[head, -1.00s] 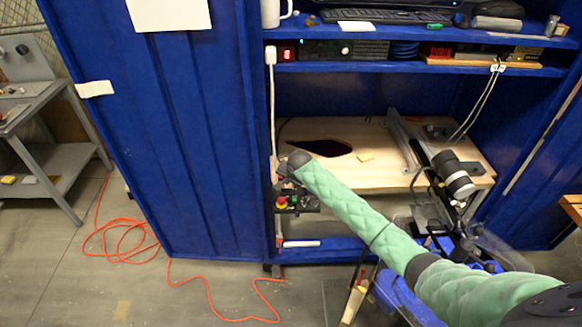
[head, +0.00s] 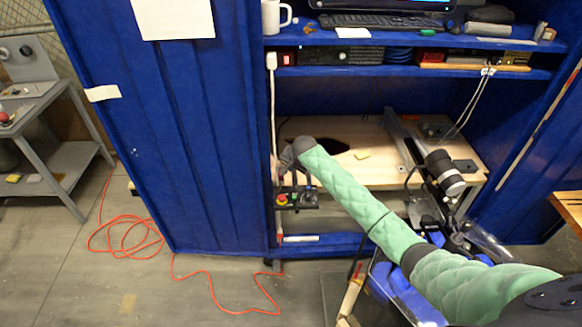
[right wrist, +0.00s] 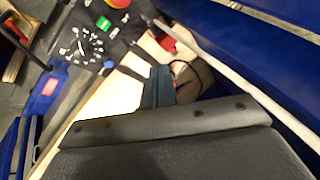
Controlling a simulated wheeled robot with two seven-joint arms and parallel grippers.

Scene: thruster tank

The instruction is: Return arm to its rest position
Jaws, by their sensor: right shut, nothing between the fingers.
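My right arm (head: 352,200), in a green quilted sleeve, reaches from the lower right toward the cabinet in the head view. My right gripper (head: 282,170) is at its far end, partly hidden by the dark wrist. It is shut and empty, just above a control box (head: 297,199) with a red emergency stop knob. The right wrist view shows the control box close by, with a dial, a green button (right wrist: 103,24) and a red knob (right wrist: 119,3). Dark grey wrist padding fills the lower part of that view. My left gripper is not in view.
A blue cabinet (head: 165,130) holds a wooden work surface (head: 385,165) with a dark opening, partly behind my arm. A shelf (head: 350,71) runs above. An orange cord (head: 120,236) lies on open floor at left.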

